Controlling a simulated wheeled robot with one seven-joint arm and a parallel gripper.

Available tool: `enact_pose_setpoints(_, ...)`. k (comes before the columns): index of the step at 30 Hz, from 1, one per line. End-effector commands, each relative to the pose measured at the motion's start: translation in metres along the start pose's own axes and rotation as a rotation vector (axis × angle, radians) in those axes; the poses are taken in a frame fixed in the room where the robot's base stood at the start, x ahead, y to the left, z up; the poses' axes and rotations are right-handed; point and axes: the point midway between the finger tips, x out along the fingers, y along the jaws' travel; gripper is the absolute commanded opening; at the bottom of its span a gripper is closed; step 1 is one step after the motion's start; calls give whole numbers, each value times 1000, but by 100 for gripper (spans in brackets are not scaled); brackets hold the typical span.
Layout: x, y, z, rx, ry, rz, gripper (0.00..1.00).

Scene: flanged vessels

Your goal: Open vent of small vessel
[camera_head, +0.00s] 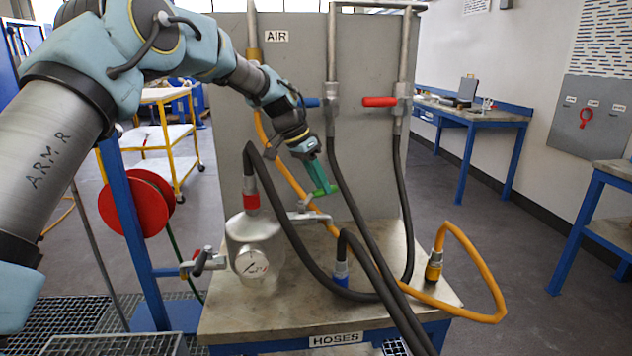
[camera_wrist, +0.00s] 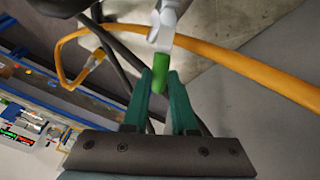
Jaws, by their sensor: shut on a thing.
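In the wrist view a green handle (camera_wrist: 160,76) on a grey metal lever (camera_wrist: 163,25) lies between the fingers of my gripper (camera_wrist: 166,80). The fingers are shut on the green handle. Part of the handle is hidden by the fingers, and the lever's exact angle is hard to tell.
Black hoses (camera_head: 352,190) and an orange hose (camera_head: 470,245) loop close by my gripper. A grey panel (camera_head: 365,65) with blue-handled and red-handled valves (camera_head: 380,102) stands behind. Another handled valve (camera_head: 203,261) is on the vessel's left. The bench (camera_head: 230,318) carries a HOSES label.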

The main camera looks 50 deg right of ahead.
Motion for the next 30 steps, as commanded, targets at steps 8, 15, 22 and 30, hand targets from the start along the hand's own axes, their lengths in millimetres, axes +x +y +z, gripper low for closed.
enact_pose_setpoints(8, 1, 14, 1, 209, -45, 90, 0)
enact_pose_setpoints(15, 3, 22, 4, 336, -74, 142, 0)
enact_pose_setpoints(22, 3, 26, 6, 398, -88, 167, 0)
enact_pose_setpoints(30, 4, 27, 6, 417, -92, 175, 0)
